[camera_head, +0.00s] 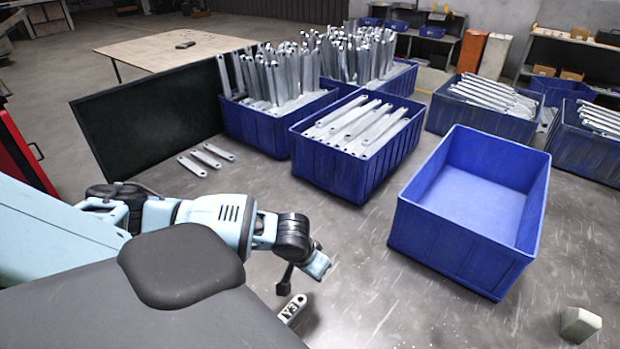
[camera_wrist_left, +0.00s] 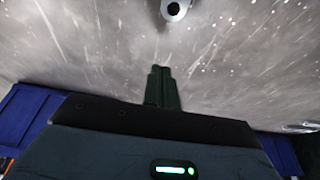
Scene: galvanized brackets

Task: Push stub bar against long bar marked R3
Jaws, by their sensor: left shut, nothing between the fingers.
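A grey metal bar (camera_head: 293,308) with dark marking on its end lies on the table near the front. The marking is too small to read surely, and the rest of the bar is hidden behind my own body. My left gripper (camera_head: 285,287) points down just behind this bar's end. In the left wrist view its fingers (camera_wrist_left: 162,88) are shut together and empty. The rounded end of a bar with a hole (camera_wrist_left: 175,9) shows at the top edge there, apart from the fingers. I cannot tell which bar is the stub bar. My right gripper is out of view.
Short flat bars (camera_head: 206,158) lie by a dark panel (camera_head: 150,115). An empty blue crate (camera_head: 395,225) stands right of my gripper. A blue crate of bars (camera_head: 330,178) stands behind. A pale block (camera_head: 580,324) sits at front right. The table between is clear.

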